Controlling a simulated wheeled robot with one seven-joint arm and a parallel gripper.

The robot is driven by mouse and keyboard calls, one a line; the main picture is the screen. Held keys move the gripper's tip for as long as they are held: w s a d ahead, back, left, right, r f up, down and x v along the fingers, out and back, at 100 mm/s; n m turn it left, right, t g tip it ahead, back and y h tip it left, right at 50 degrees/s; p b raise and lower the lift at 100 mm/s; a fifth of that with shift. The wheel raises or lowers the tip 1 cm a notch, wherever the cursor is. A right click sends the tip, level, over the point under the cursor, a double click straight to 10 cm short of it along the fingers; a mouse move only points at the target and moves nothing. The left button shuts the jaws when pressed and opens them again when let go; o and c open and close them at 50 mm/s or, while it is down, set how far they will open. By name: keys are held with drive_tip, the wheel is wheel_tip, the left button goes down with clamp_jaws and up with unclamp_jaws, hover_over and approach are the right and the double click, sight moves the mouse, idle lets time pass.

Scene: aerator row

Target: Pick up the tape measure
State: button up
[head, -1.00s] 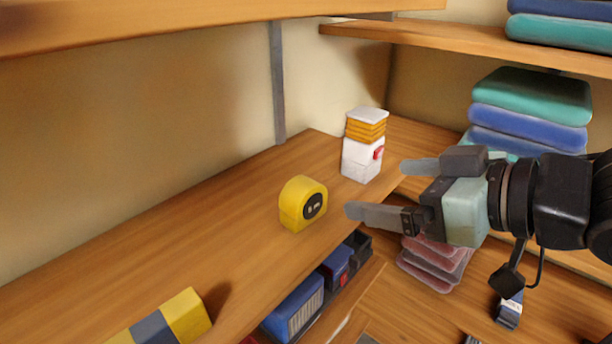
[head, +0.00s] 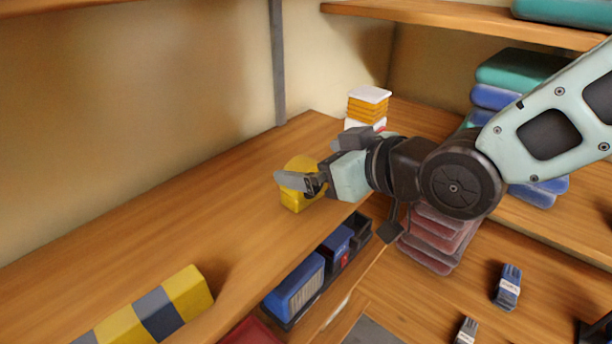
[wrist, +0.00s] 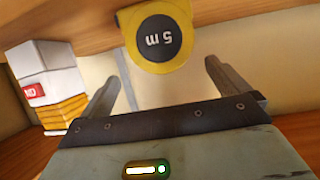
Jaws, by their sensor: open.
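The yellow tape measure (head: 298,200) sits on the wooden shelf in the head view, partly hidden behind my gripper (head: 306,178).
A white and orange stack (head: 368,105) stands behind my gripper on the shelf; it also shows at left in the wrist view (wrist: 45,85). A yellow and grey block (head: 155,310) lies at the front left. Blue boxes (head: 297,285) sit below the shelf edge. The shelf's left part is clear.

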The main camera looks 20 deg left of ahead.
sight(304, 160)
drive_tip(key=p+x, duration=0.2)
drive_tip(key=x, duration=0.1)
drive_tip(key=shift+s+a, duration=0.25)
drive_tip(key=shift+w+a+f, duration=0.3)
drive_tip(key=shift+a+f, duration=0.05)
drive_tip(key=shift+a, duration=0.1)
drive_tip(key=c, duration=1.3)
